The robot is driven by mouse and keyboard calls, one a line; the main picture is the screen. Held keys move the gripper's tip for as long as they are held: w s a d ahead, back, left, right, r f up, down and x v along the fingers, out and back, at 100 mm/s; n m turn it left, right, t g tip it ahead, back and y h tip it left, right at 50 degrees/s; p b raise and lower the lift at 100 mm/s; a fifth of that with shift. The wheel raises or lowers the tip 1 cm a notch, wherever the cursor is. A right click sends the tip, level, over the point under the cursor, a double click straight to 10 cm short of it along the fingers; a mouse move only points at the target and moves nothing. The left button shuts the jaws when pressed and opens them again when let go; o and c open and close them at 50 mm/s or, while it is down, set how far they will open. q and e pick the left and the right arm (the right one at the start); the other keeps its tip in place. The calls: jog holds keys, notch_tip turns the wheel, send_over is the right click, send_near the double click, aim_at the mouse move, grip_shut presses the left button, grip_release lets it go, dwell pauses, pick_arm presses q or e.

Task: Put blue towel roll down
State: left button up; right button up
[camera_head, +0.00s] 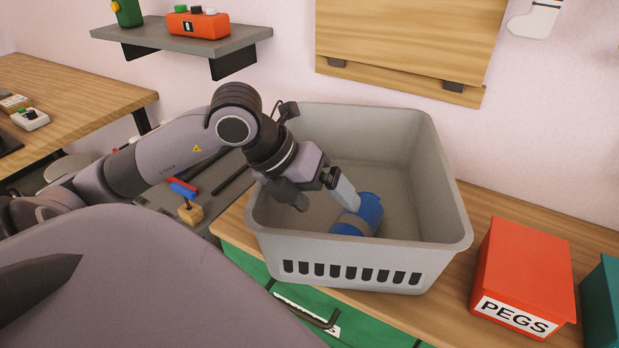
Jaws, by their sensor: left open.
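The blue towel roll (369,211) lies inside the grey basket (453,215), near its front wall. A lighter band goes around its middle. My left gripper (325,205) reaches into the basket over the near left side. It is open, with one light finger in front of the roll's upper left part and the other, darker finger to the left of it. I cannot tell whether a finger touches the roll. The lower part of the roll is hidden by the basket's front wall. My right gripper is not in view.
The basket stands on a wooden counter (490,205) against the wall. A red PEGS box (524,270) stands to its right, with a teal box (604,305) beyond. A grey shelf (170,36) hangs at upper left. The basket's back and right interior is clear.

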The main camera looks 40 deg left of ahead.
pick_arm(q)
jog(key=shift+v, duration=1.85)
